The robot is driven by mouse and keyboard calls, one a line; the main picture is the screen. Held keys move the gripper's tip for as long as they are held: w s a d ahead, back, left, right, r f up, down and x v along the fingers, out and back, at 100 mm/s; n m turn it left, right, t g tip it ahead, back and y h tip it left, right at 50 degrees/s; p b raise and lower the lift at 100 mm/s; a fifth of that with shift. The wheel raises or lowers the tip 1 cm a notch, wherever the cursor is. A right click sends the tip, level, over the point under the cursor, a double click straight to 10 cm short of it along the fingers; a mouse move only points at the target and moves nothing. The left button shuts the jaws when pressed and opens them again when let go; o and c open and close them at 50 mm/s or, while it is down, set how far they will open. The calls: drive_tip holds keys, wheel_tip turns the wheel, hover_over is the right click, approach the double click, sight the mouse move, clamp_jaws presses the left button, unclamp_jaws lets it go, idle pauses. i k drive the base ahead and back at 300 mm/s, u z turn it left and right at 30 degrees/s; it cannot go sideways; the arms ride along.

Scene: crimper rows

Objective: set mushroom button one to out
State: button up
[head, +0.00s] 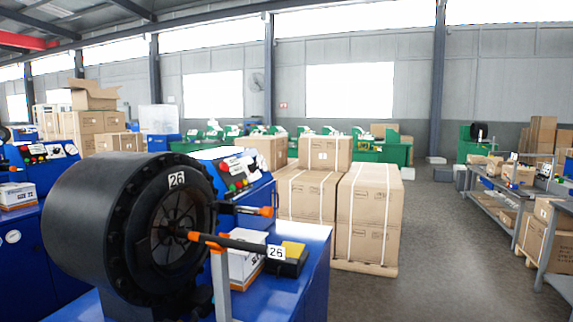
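A blue control panel (241,172) with small red, green and other buttons stands behind the large black crimper head (120,215), which is labelled 26. A red button (224,168) shows at the panel's left. A second blue panel (42,153) with small coloured buttons is at the left edge. I cannot tell which button is mushroom button one, or whether any button is in or out. The crimper head hides part of the nearer machine. My gripper is not in view.
Black-and-orange bars (235,243) jut right from the crimper head. A white box (247,262) sits on the blue machine top. Strapped cartons (366,215) stand on a pallet behind. Grey shelving (500,205) is at the right. Between them the floor (455,255) is clear.

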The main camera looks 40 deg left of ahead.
sight(224, 167)
drive_tip(key=u, duration=0.25)
drive_tip(key=i, duration=0.95)
drive_tip(key=u, duration=0.75)
drive_tip(key=i, duration=0.3)
drive_tip(key=u, duration=0.35)
drive_tip(key=k, duration=0.85)
drive_tip(key=u, duration=0.2)
drive_tip(key=i, duration=0.9)
drive_tip(key=z, duration=0.15)
